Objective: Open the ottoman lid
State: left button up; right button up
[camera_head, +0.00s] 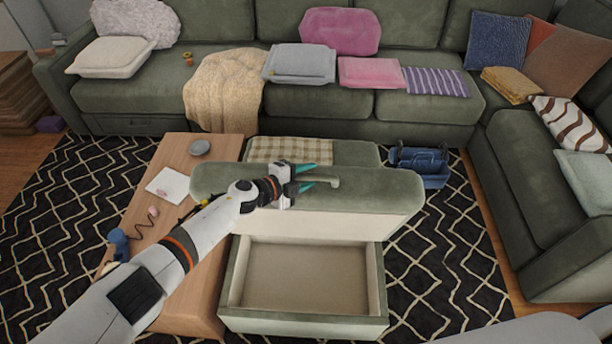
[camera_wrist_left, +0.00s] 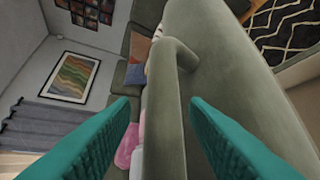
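The green ottoman stands mid-floor in the head view, its box (camera_head: 303,322) open at the front with an empty beige interior. Its lid (camera_head: 385,187) is raised well above the box, with its pale underside facing the front. A green handle (camera_head: 335,183) is on the lid. My left gripper (camera_head: 312,176) is at the lid's upper side by the handle. In the left wrist view its teal fingers are apart, with the handle (camera_wrist_left: 165,120) running between them and the lid (camera_wrist_left: 225,80) to the right. Contact cannot be told. My right gripper is not in view.
A wooden coffee table (camera_head: 218,160) stands close on the ottoman's left, with paper and small objects. A checked cloth (camera_head: 290,150) lies behind the lid. A blue basket-like object (camera_head: 425,163) is behind right. Green sofas (camera_head: 340,103) border the back and right. Patterned rug lies right.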

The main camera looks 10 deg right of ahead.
pick_arm(q)
jog(key=shift+a, duration=0.1)
jog(key=shift+s+a+r, duration=0.1)
jog(key=shift+a, duration=0.2)
jog(key=p+v, duration=0.2)
jog(key=v, duration=0.9)
jog(key=shift+p, duration=0.4)
jog(key=shift+s, duration=0.1)
